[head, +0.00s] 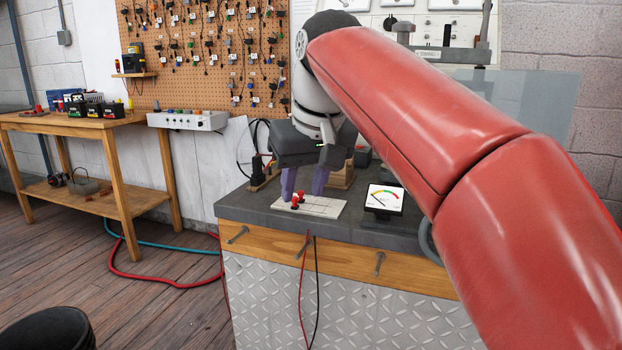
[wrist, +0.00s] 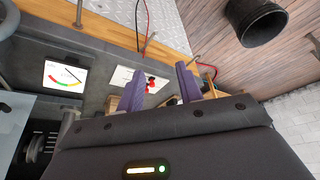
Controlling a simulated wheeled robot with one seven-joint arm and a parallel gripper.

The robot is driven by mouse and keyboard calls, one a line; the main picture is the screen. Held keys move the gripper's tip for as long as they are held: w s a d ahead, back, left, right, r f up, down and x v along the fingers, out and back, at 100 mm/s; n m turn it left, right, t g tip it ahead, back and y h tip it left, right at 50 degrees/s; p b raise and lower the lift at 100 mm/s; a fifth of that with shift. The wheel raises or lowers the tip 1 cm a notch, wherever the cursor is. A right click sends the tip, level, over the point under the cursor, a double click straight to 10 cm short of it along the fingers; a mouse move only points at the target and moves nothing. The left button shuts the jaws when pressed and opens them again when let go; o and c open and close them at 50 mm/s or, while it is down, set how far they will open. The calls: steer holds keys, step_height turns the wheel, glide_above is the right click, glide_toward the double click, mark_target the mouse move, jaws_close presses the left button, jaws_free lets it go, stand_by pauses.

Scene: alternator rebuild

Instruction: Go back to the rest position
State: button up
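My gripper (head: 303,190) hangs over the workbench with its two purple fingers pointing down. The wrist view also shows my gripper (wrist: 160,70), with a clear gap between the fingers and nothing held. Just in front of the fingers in the head view, a white plate (head: 322,208) lies on the bench top with red terminals or plugs (head: 297,200) on it. The wrist view shows the plate (wrist: 121,76) and the red parts (wrist: 151,83) beyond the fingers. I cannot tell how high the fingertips are above the bench.
A meter (head: 384,198) stands right of the plate on the grey bench top (head: 260,208). Red and black leads (head: 303,280) hang over the bench front. A wooden table (head: 75,121) with batteries stands left, and a black bin (head: 48,330) is on the floor at lower left.

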steer(key=s+d+f+m, duration=0.1)
steer(key=s+d+f, duration=0.4)
steer(key=f, duration=0.3)
steer(key=s+d+f+m+t+h, duration=0.1)
steer(key=s+d+f+m, duration=0.1)
steer(key=s+d+f, duration=0.4)
steer(key=s+d+f+m+h, duration=0.1)
steer(key=s+d+f, duration=0.4)
steer(key=f, duration=0.6)
steer(key=shift+s+d+m, duration=0.2)
steer(key=shift+s+m, duration=0.3)
steer(key=shift+s, duration=0.7)
